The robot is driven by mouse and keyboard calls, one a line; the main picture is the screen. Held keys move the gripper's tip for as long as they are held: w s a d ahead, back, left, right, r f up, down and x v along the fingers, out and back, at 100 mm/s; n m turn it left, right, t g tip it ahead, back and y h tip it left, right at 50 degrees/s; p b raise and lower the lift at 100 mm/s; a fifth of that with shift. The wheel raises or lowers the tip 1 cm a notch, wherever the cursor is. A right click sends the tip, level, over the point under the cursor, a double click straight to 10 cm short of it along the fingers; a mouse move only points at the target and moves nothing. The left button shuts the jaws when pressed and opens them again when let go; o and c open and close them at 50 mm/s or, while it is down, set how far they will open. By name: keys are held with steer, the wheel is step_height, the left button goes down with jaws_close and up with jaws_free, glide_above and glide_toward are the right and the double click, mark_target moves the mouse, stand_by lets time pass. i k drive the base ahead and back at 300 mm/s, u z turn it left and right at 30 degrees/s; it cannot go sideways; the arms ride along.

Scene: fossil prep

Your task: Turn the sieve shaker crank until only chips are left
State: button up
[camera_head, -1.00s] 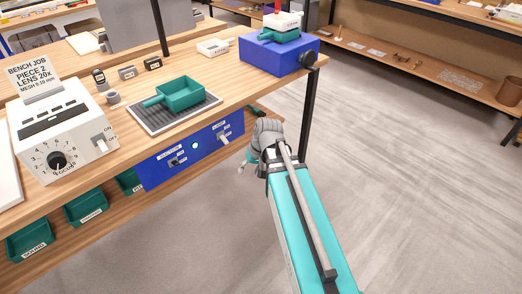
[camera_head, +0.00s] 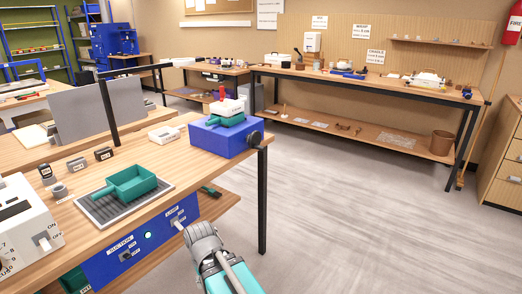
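The sieve shaker is a blue box (camera_head: 222,140) at the far right corner of the near workbench. A teal sieve pan (camera_head: 222,121) sits on top of it, with a white labelled block (camera_head: 228,106) and a red upright piece (camera_head: 222,92) above. A dark round knob (camera_head: 257,138) on its right side looks like the crank. What the sieve holds cannot be seen. My grey wrist and teal arm reach in from the bottom, in front of the bench and below the shaker. My gripper's fingers are hidden beyond the wrist.
A teal scoop-shaped tray (camera_head: 132,184) lies on a ribbed grey mat (camera_head: 90,212). Small dark blocks (camera_head: 104,154) and a white dish (camera_head: 164,135) stand behind it. A blue switch panel (camera_head: 110,264) fronts the bench. The floor (camera_head: 350,200) to the right is clear.

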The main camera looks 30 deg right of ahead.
mark_target(254, 139)
steer(key=u, duration=0.35)
steer(key=i, duration=0.5)
steer(key=z, duration=0.35)
